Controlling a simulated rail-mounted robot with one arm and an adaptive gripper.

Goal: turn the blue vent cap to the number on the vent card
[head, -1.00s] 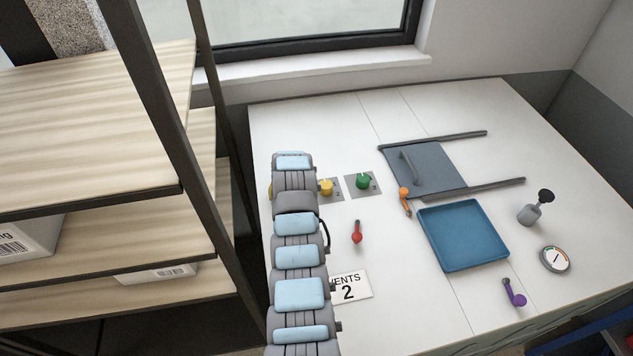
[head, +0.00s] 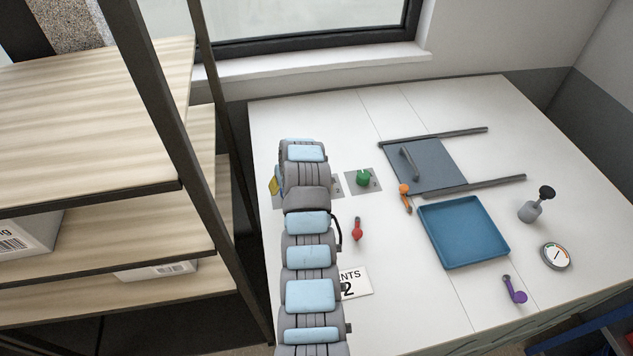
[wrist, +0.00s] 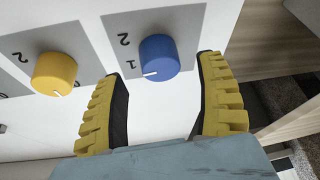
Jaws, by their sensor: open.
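The blue vent cap (wrist: 158,58) sits on a grey plate in the wrist view, with the numbers 1 and 2 printed beside it. Its white mark points to the lower left of the picture, near the 1. My gripper (wrist: 162,68) is open, with one yellow finger on each side of the cap and a visible gap to both. I cannot tell how high the fingertips are. In the head view my arm hides the blue cap, and only a yellow finger shows. The vent card (head: 356,283) reads 2 under a partly covered word.
A yellow cap (wrist: 54,73) stands beside the blue one, and a green cap (head: 363,177) is further right. A red handle (head: 357,230), an orange handle (head: 405,196) and a blue tray (head: 463,232) lie to the right. Shelves (head: 100,230) stand close on the left.

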